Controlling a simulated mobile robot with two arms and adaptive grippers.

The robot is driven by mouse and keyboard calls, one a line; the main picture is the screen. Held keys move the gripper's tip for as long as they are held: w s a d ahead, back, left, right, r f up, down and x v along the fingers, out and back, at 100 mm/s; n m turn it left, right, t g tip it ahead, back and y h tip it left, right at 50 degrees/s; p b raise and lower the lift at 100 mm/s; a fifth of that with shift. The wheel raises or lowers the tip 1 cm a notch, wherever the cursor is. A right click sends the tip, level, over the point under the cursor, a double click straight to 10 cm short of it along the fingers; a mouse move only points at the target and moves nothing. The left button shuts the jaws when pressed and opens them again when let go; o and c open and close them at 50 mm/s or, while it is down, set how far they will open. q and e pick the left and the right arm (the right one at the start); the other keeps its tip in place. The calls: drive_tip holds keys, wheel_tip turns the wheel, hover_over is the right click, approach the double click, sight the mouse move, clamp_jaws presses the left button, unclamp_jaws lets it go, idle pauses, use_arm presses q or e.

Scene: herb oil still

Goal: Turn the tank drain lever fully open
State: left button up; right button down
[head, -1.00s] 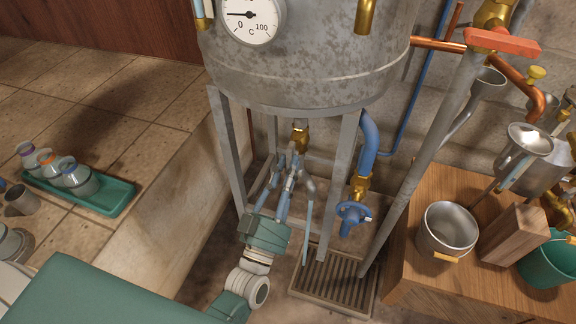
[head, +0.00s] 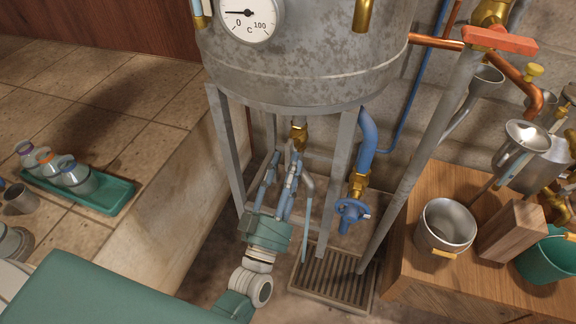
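The grey metal tank (head: 300,70) stands on legs in the head view. Under it a brass drain fitting (head: 300,132) leads to a short grey spout (head: 308,182). A thin pale blue strip (head: 307,230), which looks like running water, drops from the spout towards the floor grate (head: 335,277). My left gripper (head: 284,160) is between the tank legs, just below the brass fitting. Its blue-grey fingers point up and stand apart. They cover the drain lever, so I cannot make out its angle or any contact. My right gripper is out of view.
A blue pipe with a blue valve wheel (head: 352,211) hangs right of the gripper. A tank leg (head: 340,185) stands between them. A wooden stand (head: 415,265) with a metal pot (head: 446,228) is at right. A green tray (head: 110,195) with jars lies at left.

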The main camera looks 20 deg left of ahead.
use_arm(q)
drive_tip(key=shift+s, duration=0.15)
drive_tip(key=v, duration=1.1)
drive_tip(key=shift+s+f, duration=0.2)
drive_tip(key=shift+s, duration=0.15)
